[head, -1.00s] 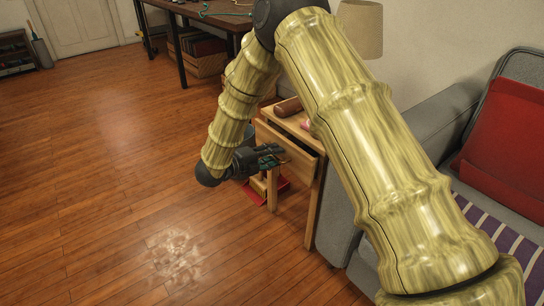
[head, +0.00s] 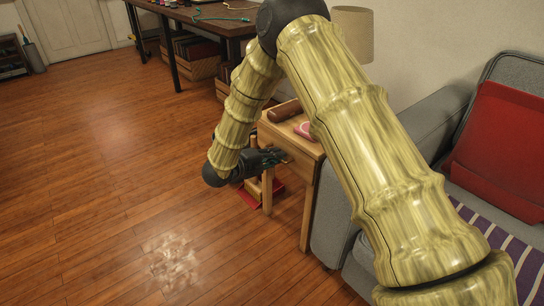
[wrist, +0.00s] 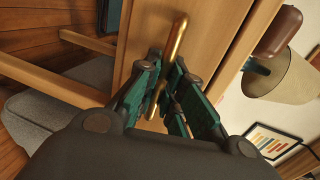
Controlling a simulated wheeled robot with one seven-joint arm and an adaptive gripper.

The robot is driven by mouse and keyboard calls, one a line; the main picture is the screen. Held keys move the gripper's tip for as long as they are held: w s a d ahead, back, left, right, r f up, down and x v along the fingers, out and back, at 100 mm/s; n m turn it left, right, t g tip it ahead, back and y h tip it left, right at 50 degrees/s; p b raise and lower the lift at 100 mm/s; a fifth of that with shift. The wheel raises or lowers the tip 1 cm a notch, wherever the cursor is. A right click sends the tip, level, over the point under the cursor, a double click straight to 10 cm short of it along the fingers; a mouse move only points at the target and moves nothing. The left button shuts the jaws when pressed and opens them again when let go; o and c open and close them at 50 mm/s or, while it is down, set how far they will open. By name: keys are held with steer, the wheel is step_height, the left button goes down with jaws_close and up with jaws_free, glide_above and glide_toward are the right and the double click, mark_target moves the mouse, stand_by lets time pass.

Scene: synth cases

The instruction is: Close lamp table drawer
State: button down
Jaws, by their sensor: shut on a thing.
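The wooden lamp table (head: 305,215) stands beside the grey sofa. Its drawer front (wrist: 145,28) fills the upper middle of the wrist view and has a brass bar handle (wrist: 178,40). My gripper (wrist: 168,72) is shut on the handle, with its green-padded fingers on both sides of it. In the head view my gripper (head: 282,158) is at the drawer face. The drawer looks in, or almost in, under the tabletop. Any small remaining gap is hidden by my arm and gripper.
A brown roll-shaped object (head: 284,110) and a pink item (head: 303,130) lie on the tabletop. The lamp shade (head: 353,32) is behind. The sofa (head: 338,200) stands close on the right. A red item (head: 249,198) lies on the floor by the table. Floor at left is free.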

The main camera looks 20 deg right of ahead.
steer(key=c, duration=1.5)
jaws_free()
steer(key=shift+w+d, duration=0.1)
steer(key=shift+d, duration=0.25)
steer(key=shift+a, duration=0.1)
steer(key=shift+a, duration=0.15)
steer(key=v, duration=1.2)
steer(key=shift+f, duration=0.1)
